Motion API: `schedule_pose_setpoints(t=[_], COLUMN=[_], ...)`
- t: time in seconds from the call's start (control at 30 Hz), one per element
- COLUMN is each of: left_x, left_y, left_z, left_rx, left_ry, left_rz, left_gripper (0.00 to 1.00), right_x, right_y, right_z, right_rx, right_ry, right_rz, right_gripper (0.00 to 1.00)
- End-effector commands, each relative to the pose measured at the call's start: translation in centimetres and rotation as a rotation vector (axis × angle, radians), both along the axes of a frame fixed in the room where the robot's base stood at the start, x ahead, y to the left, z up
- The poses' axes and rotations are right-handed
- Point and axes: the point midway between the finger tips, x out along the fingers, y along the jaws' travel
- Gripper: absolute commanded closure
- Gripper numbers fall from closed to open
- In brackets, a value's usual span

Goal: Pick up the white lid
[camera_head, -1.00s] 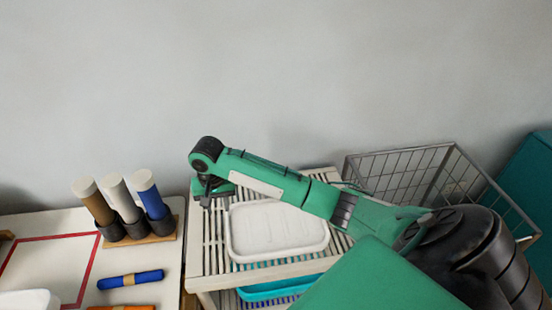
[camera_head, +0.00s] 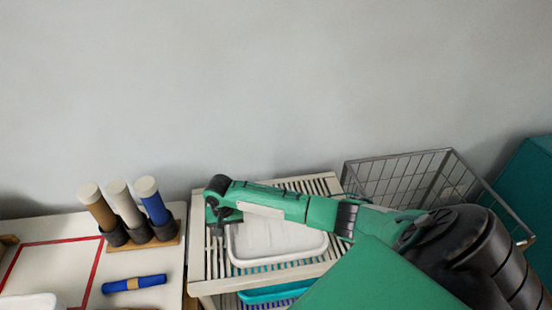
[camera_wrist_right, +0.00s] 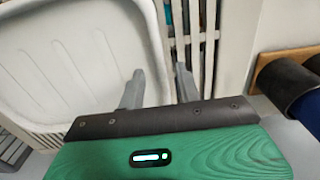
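The white lid (camera_head: 282,239), a shallow rounded tray shape, lies on the slatted top of a rack. It also fills the left of the right wrist view (camera_wrist_right: 75,60). My right gripper (camera_head: 216,230) points down at the lid's left edge. In the right wrist view its two fingers (camera_wrist_right: 160,88) are apart, one over the lid's inside and one beyond its rim, above the slats. The rim runs between them; I cannot tell whether they touch it. My arm covers the lid's back edge in the head view. My left gripper is not in view.
The slatted rack (camera_head: 313,270) has a turquoise tray (camera_head: 270,294) below. A wire basket (camera_head: 400,175) stands at right. The table (camera_head: 60,230) at left bears a holder (camera_head: 150,243) with three capped rolls, and a blue roll (camera_head: 152,282).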

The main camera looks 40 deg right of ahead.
Motion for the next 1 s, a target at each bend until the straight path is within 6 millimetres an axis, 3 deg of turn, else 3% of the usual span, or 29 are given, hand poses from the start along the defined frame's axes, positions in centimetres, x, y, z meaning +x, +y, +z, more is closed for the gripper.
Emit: schedule_pose_setpoints(t=[0.2, 0.4, 0.6, 1.0], left_x=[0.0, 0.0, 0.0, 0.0], left_y=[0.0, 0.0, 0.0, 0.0], left_z=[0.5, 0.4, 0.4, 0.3], left_rx=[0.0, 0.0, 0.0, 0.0], left_ry=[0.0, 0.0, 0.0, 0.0], left_rz=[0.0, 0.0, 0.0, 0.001], left_gripper=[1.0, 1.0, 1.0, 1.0], right_x=[0.1, 0.1, 0.1, 0.1], right_y=[0.1, 0.1, 0.1, 0.1], right_z=[-1.7, -1.8, -1.8, -1.4], right_rx=[0.0, 0.001, 0.0, 0.001], right_ry=[-0.001, -0.002, -0.001, -0.003], right_rz=[-0.001, 0.0, 0.0, 0.0], right_gripper=[0.65, 0.65, 1.0, 1.0])
